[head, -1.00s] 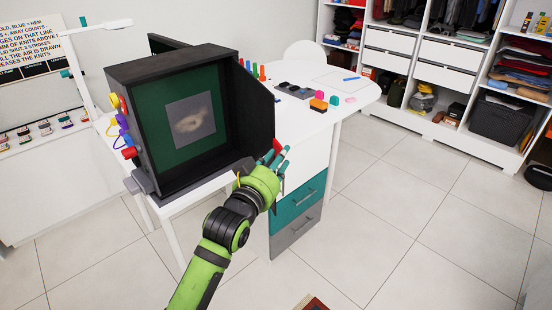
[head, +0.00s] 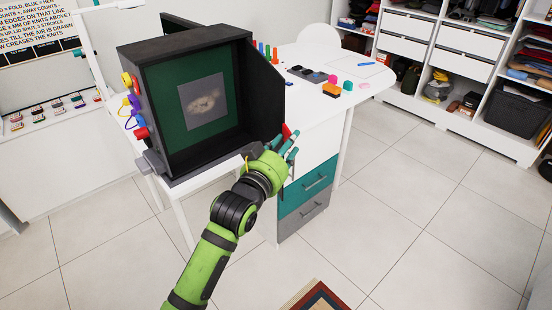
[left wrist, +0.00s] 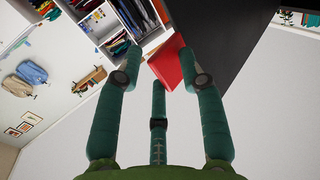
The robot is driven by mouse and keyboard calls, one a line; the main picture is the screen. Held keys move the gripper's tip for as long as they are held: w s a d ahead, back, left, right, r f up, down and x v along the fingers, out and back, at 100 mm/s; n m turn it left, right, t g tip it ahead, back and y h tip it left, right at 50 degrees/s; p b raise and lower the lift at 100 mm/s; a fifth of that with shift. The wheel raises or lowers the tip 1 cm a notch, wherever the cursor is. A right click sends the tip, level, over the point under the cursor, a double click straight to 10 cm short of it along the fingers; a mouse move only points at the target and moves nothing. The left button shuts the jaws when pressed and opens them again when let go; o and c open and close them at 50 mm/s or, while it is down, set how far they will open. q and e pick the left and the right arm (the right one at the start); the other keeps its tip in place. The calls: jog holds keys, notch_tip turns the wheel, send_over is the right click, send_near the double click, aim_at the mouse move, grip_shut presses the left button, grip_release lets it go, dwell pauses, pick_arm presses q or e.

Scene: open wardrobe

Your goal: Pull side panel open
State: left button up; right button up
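A black box (head: 192,38) with a dark green inside stands on the white table and holds a grey picture (head: 203,101). Its side panel (head: 259,92) is a black board swung out at the right side. A red tab (head: 287,131) shows at the panel's lower edge; in the left wrist view the red tab (left wrist: 168,62) sits against the black panel (left wrist: 235,38). My left gripper (head: 290,145), with teal fingers, is just below the tab, fingers spread. In the left wrist view its fingers (left wrist: 160,62) are apart, with the tab beyond them; contact is unclear. My right gripper is out of view.
A white table (head: 325,107) with small coloured items extends to the right. Teal and grey drawers (head: 305,188) are below it. Open wardrobe shelves (head: 450,75) stand at the back right. A patterned rug (head: 316,297) lies in front; the tiled floor is mostly clear.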

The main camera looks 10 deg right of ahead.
pick_arm(q)
jog(key=v, duration=1.1)
jog(key=shift+s, duration=0.3)
